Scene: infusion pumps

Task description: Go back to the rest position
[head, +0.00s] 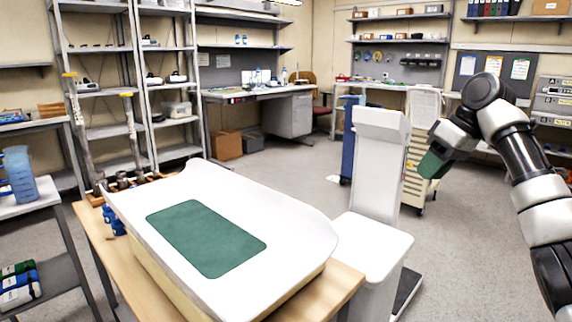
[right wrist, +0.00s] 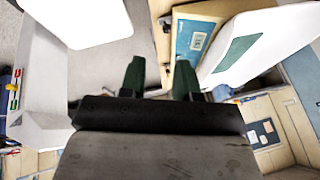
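My right gripper (head: 432,164) is raised at the right of the head view, with its green fingertips pointing down and left. It is in the air, to the right of the white stand. In the right wrist view my right gripper (right wrist: 159,78) shows two green fingers spread apart, with nothing between them. My left gripper is not in view.
A white tray with a green pad (head: 180,185) lies on a wooden table (head: 335,290) in front. A tall white stand (head: 377,165) is beside it. A cream drawer cart (head: 420,150) stands behind. Shelves (head: 165,85) line the left; floor (head: 475,255) is clear at right.

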